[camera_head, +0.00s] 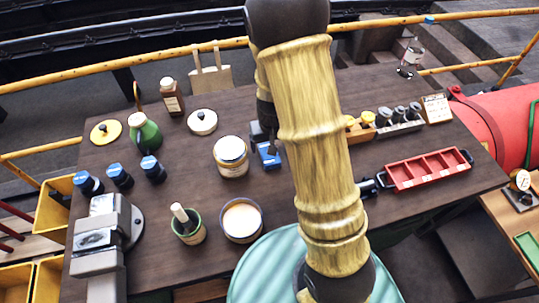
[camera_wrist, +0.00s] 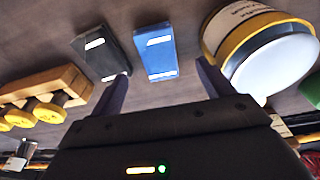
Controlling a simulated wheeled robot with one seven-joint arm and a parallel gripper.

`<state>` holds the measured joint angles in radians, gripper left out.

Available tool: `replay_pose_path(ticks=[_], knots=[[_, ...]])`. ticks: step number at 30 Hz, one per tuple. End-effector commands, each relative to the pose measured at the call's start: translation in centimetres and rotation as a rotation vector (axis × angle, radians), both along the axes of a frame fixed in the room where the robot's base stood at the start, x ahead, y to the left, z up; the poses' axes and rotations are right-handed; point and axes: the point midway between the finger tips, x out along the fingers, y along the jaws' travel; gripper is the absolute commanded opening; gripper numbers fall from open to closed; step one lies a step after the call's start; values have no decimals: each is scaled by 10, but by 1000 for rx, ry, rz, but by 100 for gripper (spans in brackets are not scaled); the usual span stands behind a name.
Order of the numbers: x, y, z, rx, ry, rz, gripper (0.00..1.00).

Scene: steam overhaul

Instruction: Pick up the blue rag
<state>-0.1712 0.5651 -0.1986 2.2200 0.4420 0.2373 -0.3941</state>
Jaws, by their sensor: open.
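The blue rag (camera_wrist: 155,50) looks like a small folded blue block with a white label. It lies on the dark wooden table, and in the head view it (camera_head: 268,155) shows just left of my arm, partly covered. My gripper (camera_wrist: 163,84) is open and empty. In the wrist view its two fingers are apart, with the rag ahead of them and between their lines. I cannot tell the height of the fingertips above the table. In the head view my arm hides part of the area around the rag.
A dark grey folded block (camera_wrist: 103,52) lies close beside the rag. A white-lidded can (camera_wrist: 262,50), also in the head view (camera_head: 231,157), stands near the other finger. A wooden rack (camera_wrist: 45,90) is farther left. A red tray (camera_head: 428,170) sits on the table's right.

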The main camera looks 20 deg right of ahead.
Motion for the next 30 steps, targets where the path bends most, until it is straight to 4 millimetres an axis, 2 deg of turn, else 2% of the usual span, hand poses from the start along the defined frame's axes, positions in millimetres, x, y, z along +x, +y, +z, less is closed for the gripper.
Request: replay_pose_path(ticks=[4,17,30], knots=[[2,0,-16,1,2,-1,80],[4,0,-21,0,0,-1,80],[15,-4,-65,1,2,-1,80]])
